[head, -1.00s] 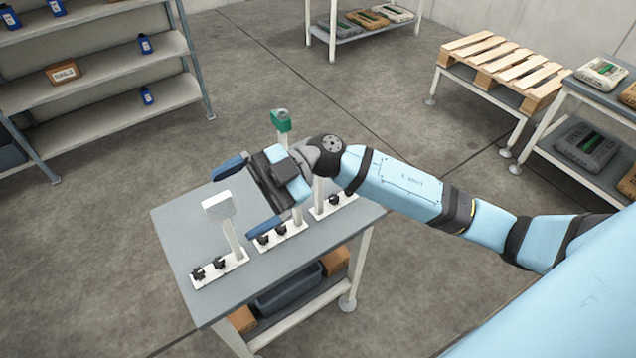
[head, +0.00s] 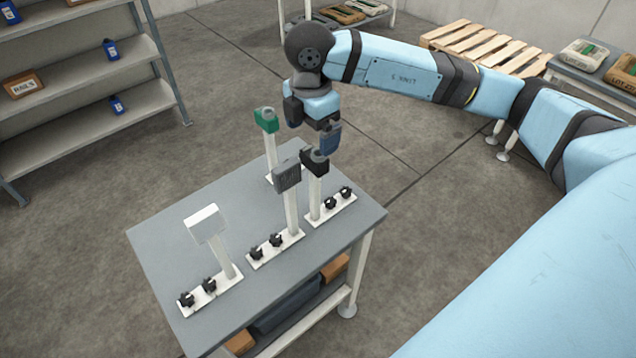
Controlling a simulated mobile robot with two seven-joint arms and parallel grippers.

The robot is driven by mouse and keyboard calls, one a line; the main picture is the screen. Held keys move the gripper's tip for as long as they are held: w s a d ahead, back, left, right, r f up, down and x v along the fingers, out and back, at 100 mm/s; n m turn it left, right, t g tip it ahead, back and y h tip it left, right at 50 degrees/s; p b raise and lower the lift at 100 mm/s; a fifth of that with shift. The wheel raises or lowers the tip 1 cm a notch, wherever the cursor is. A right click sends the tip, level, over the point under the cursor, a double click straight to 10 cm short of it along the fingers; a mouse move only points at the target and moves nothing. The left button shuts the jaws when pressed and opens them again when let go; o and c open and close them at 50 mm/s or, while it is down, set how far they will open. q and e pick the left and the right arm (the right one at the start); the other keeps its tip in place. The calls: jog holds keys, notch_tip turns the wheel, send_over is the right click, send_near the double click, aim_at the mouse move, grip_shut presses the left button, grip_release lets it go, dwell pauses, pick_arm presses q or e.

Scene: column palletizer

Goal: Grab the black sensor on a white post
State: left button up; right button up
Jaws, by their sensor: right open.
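The black sensor (head: 314,163) sits on top of a white post (head: 315,198) rising from a white base plate on the grey table. My right gripper (head: 312,125) points down just above the black sensor, with its dark blue fingers apart and nothing between them. One finger hangs close to the sensor's upper right; whether they touch cannot be told. My left gripper is not in view.
A grey sensor (head: 287,176) stands on its post close left of the black one. A green sensor (head: 266,121) stands behind, and a white sensor (head: 204,223) at the front left. Black knobs sit on the base plates. Shelving (head: 90,120) stands at the left.

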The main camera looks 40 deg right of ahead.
aim_at(315, 148)
notch_tip(315, 148, down, 3)
jog(key=shift+r, duration=0.2)
jog(key=f, duration=0.2)
jog(key=d+f, duration=0.1)
jog(key=f, duration=0.1)
jog(key=shift+w+f+p, duration=0.1)
jog(key=shift+f+p, duration=0.05)
jog(key=shift+p, duration=0.2)
jog(key=shift+f, duration=0.4)
jog(key=c, duration=1.5)
jog(key=shift+c, duration=0.3)
jog(key=shift+r, duration=0.15)
